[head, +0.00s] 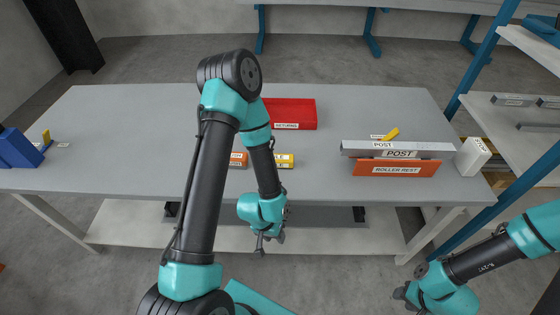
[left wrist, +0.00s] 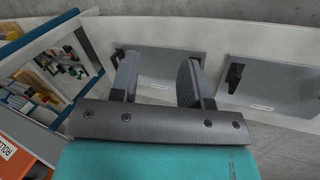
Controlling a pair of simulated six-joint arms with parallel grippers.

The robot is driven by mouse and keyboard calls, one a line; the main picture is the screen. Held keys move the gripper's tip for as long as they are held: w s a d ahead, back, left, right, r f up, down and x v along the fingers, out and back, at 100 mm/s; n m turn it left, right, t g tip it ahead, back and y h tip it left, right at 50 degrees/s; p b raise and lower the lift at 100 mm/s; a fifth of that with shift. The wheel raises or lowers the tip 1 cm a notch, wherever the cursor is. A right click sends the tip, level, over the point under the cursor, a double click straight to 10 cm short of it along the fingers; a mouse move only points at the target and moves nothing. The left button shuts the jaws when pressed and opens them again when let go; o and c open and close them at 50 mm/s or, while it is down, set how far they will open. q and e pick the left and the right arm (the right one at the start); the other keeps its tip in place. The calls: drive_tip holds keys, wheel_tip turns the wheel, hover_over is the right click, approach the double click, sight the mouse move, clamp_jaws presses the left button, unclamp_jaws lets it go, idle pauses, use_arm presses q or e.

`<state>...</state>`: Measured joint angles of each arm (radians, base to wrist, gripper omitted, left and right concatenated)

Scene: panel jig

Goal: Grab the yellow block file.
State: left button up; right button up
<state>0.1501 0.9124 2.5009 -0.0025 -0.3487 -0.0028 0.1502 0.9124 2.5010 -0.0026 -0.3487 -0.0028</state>
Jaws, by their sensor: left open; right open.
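A yellow block with a white label (head: 284,160) sits on the grey table, beside an orange labelled block (head: 238,160) partly hidden by my left arm. Another small yellow piece (head: 391,134) lies behind the grey POST bar. The labels are too small to tell which is the block file. My left gripper (head: 262,243) hangs in front of the table's near edge, below and apart from the labelled yellow block. Its two fingers are apart and empty in the left wrist view (left wrist: 160,85). My right gripper (head: 402,293) is low at the right, open, away from the table.
A red RETURNS tray (head: 291,113) stands behind the yellow block. The grey POST bar (head: 400,150) and orange ROLLER REST (head: 396,168) are at the right, beside a white box (head: 472,156). Blue holders (head: 18,150) stand far left. The table's left half is mostly clear.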

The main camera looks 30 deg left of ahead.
use_arm(q)
drive_tip(key=o, duration=0.6)
drive_tip(key=shift+o, duration=0.2)
